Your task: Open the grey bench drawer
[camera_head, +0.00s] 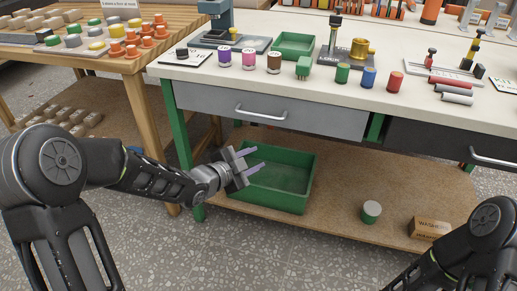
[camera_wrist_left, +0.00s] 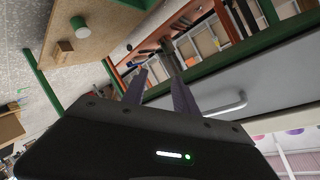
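The grey bench drawer (camera_head: 310,118) is below the front edge of the white bench top and looks closed. Its silver bar handle (camera_head: 260,115) is on the front face. My left gripper (camera_head: 257,160) is open and empty, below the handle and apart from it, above the green crate. In the left wrist view, the two fingers (camera_wrist_left: 158,68) stand apart with nothing between them. The drawer handle (camera_wrist_left: 226,104) is to their right there, on the pale drawer front (camera_wrist_left: 270,76). My right arm shows at the lower right of the head view; its gripper is out of frame.
A green crate (camera_head: 309,178) sits on the brown lower shelf (camera_head: 340,207) under the drawer. A darker drawer (camera_head: 430,142) is to the right. A green leg (camera_head: 178,125) stands left of the grey drawer. Coloured cylinders, including a red one (camera_head: 395,82), line the bench top.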

